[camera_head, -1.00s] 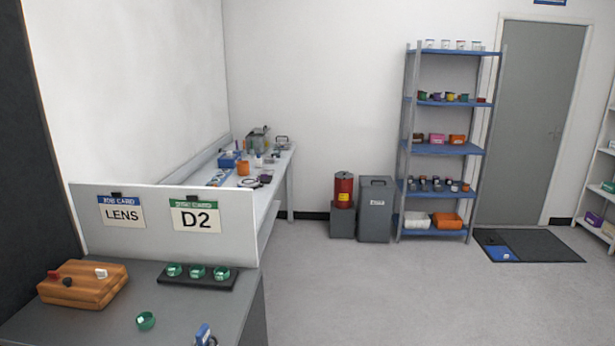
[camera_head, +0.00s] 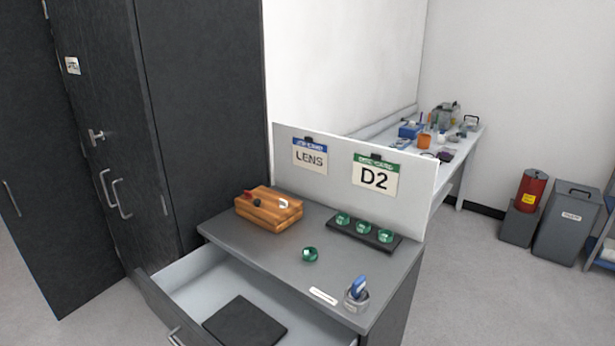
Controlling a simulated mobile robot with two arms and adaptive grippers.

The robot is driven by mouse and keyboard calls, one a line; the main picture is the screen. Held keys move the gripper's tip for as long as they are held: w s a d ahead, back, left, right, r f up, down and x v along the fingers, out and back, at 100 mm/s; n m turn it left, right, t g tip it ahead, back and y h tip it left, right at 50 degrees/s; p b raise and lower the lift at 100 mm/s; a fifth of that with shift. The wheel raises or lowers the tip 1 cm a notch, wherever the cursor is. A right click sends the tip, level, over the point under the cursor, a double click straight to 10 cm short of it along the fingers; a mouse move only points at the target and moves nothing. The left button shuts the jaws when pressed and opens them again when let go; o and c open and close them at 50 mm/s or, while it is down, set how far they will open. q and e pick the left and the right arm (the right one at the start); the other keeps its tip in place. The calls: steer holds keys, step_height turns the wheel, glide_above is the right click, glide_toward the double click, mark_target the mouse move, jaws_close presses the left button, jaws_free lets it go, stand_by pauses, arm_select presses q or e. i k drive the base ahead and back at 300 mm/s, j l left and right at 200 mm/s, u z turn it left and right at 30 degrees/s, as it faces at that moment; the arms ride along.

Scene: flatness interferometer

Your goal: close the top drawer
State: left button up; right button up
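The top drawer (camera_head: 204,281) stands pulled out from the grey cabinet (camera_head: 390,310), at the bottom of the head view. Its light interior shows, with a flat dark pad (camera_head: 245,329) lying in it. A metal handle (camera_head: 175,338) shows on its dark front at the lower edge of the view. The lower part of the drawer front is cut off by the picture edge. Neither of my grippers is in view.
On the cabinet top are a wooden block (camera_head: 268,212), a dark tray with green-rimmed pieces (camera_head: 364,236), a loose green piece (camera_head: 310,254) and a clear jar with a blue item (camera_head: 357,293). Tall dark cabinets (camera_head: 205,110) stand at left. Grey floor is open at right.

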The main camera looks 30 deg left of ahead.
mark_target(209, 297)
steer(key=u, duration=1.8)
